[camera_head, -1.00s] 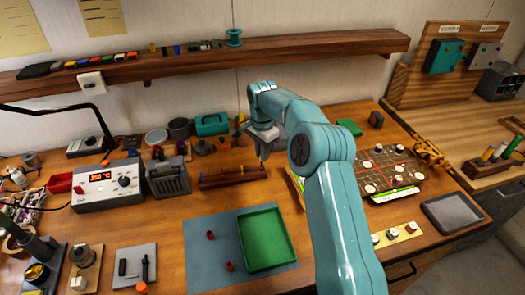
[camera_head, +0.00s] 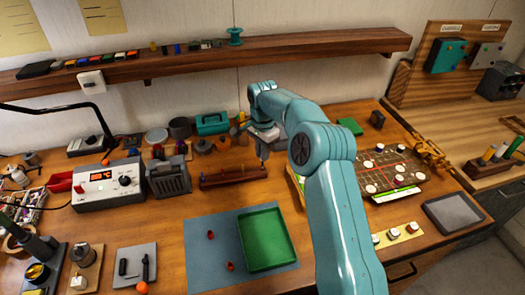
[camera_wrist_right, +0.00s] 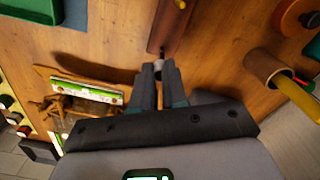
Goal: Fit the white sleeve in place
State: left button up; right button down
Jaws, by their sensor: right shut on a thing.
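My right gripper (camera_head: 264,148) is over the workbench at the right end of a long brown wooden rack (camera_head: 222,179) with small coloured pegs. In the right wrist view its fingers (camera_wrist_right: 159,78) are shut on a small greyish-white cylinder, the white sleeve (camera_wrist_right: 159,62). The sleeve is at the near end of the brown rack (camera_wrist_right: 175,22). I cannot tell whether it touches the rack. In the head view the sleeve is too small to make out. My left gripper is not in view.
A blue mat (camera_head: 203,270) with a green tray (camera_head: 266,240) lies in front of the rack. A dark board (camera_head: 392,163) with white discs is at the right. A brown cup (camera_wrist_right: 268,66) holding a yellow tool stands near the gripper. A soldering station (camera_head: 108,184) is at the left.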

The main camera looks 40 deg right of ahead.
jog(key=shift+w+d+f, duration=0.1)
jog(key=shift+w+f, duration=0.05)
jog(key=shift+f, duration=0.05)
jog(key=shift+r, duration=0.15)
jog(key=shift+f, duration=0.25)
jog(key=shift+f, duration=0.3)
jog(key=shift+f+b, duration=0.3)
jog(key=shift+b, duration=0.1)
jog(key=shift+f, duration=0.25)
jog(key=shift+f, duration=0.1)
jog(key=shift+f+b, duration=0.55)
jog(key=shift+f, duration=0.1)
